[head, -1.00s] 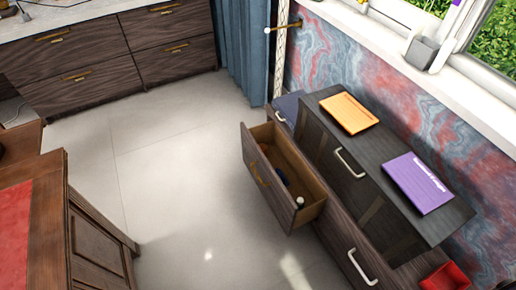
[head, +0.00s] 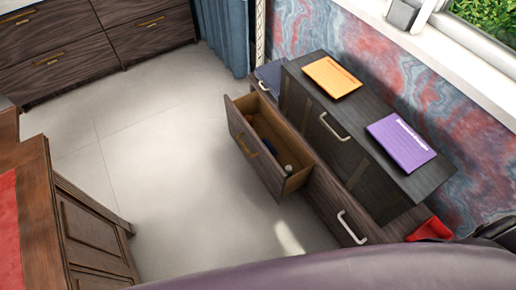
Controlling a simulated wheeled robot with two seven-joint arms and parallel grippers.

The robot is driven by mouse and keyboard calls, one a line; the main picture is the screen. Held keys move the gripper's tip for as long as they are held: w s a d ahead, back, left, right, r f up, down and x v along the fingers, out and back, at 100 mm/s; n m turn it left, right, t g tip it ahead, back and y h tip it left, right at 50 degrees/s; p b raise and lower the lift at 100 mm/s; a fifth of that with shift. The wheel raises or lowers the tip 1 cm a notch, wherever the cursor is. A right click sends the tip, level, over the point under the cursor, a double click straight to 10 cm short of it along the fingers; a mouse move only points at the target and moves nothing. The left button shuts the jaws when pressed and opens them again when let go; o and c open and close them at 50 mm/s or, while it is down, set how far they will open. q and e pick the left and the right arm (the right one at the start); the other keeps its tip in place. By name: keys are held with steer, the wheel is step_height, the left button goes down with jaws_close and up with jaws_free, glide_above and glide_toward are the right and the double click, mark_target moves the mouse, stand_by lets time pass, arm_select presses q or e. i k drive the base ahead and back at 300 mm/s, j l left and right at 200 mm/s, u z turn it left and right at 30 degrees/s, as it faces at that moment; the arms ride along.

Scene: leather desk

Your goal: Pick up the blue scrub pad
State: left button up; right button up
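I cannot make out a blue scrub pad for certain. An open drawer (head: 238,128) of the low dark cabinet holds a few small items. One is a small dark item with a pale top (head: 289,168) at its near end; others deeper inside are dark or bluish and too small to name. A flat dark-blue item (head: 268,76) lies at the far end of the cabinet, beside the raised dark unit. Neither of my grippers is in view.
An orange pad or book (head: 332,77) and a purple book (head: 401,143) lie on the raised dark unit (head: 350,115). A red item (head: 430,230) is at its near end. A large purple rounded surface (head: 350,272) fills the bottom edge. The floor (head: 170,150) left of the drawer is clear.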

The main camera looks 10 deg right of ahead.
mark_target(268, 144)
steer(key=z, duration=2.95)
steer(key=u, duration=2.5)
steer(key=i+j+z, duration=0.1)
steer(key=z, duration=0.25)
steer(key=i+j+z, duration=0.1)
steer(key=j+z, duration=0.3)
steer(key=i+j+z, duration=0.1)
steer(key=z, duration=0.25)
